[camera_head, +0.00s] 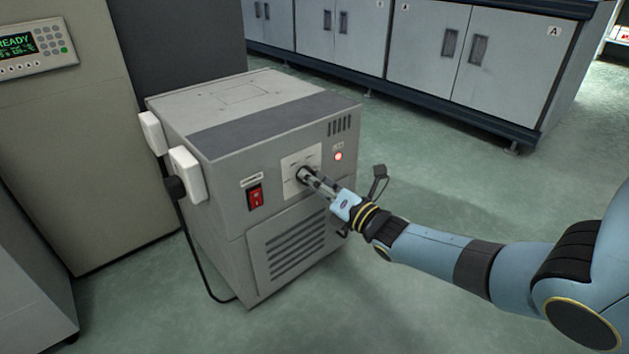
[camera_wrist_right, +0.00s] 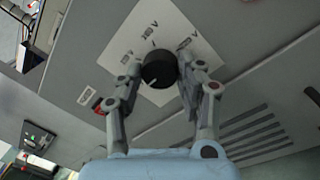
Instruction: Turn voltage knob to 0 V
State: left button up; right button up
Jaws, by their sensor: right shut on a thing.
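The voltage knob (camera_wrist_right: 158,70) is a round black dial with a white pointer line on a white label plate (camera_wrist_right: 152,38) marked with several voltage values. In the right wrist view the pointer line runs toward the lower left of the knob. My right gripper (camera_wrist_right: 160,76) has its two fingers on either side of the knob and is shut on it. In the head view my right gripper (camera_head: 306,177) reaches the front of the grey box (camera_head: 222,120) and partly hides the knob and its label plate. My left gripper is in neither view.
A red rocker switch (camera_head: 255,197) sits left of the knob, and a lit indicator (camera_head: 339,156) sits above right. Vents are below. A black cable hangs at the box's left side. A cabinet with a READY display (camera_head: 18,45) stands at left. The floor at right is clear.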

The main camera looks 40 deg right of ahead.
jog(key=shift+f, duration=0.1)
dwell(0.3)
jog(key=o, duration=1.1)
jog(key=shift+o, duration=0.2)
jog(key=s+d, duration=0.1)
jog(key=s, duration=1.1)
jog(key=shift+d+f, duration=0.25)
jog(key=shift+f, duration=0.15)
